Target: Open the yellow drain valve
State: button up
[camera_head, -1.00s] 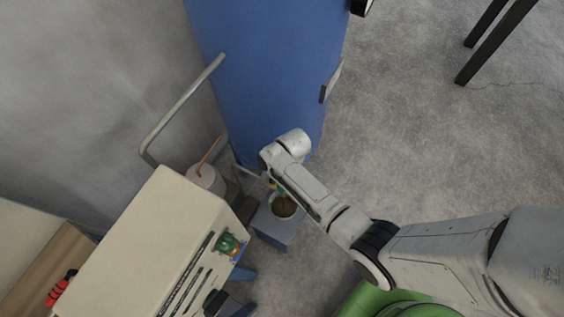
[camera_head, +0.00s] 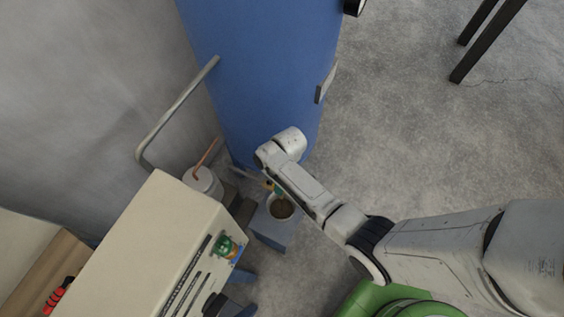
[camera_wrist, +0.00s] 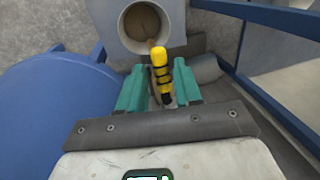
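The yellow drain valve handle (camera_wrist: 160,70), with black bands, shows in the wrist view between the two teal fingers of my gripper (camera_wrist: 158,88). The fingers stand apart on either side of it, with a visible gap, so the gripper looks open around the handle. In the head view a small bit of yellow (camera_head: 268,184) shows beside my wrist, above a grey block with a round cup (camera_head: 281,209). That cup opening (camera_wrist: 140,26) also shows in the wrist view, beyond the handle. My arm hides most of the valve in the head view.
A large blue tank (camera_head: 262,70) stands behind my wrist; its curved side (camera_wrist: 50,115) fills the wrist view's left. A beige machine (camera_head: 150,240) stands at the lower left. A grey bent pipe (camera_head: 172,115) runs along the wall. Open floor (camera_head: 400,140) lies to the right.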

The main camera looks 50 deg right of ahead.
jog(key=shift+o, duration=0.6)
notch_tip(320, 180, up, 11)
jog(key=d, duration=0.2)
jog(key=shift+w+f+p, duration=0.2)
jog(key=shift+w+p, duration=0.1)
jog(key=shift+p, duration=0.05)
jog(key=s+r+m+h, duration=0.1)
jog(key=s+r+m, duration=0.1)
jog(key=s+r, duration=0.3)
jog(key=s+r+m+t+h, duration=0.1)
jog(key=s+r, duration=0.4)
jog(key=s, duration=0.6)
jog(key=shift+s+a+m+t, duration=0.15)
jog(key=shift+m+t, duration=0.15)
jog(key=shift+m, duration=0.3)
jog(key=shift+f, duration=0.1)
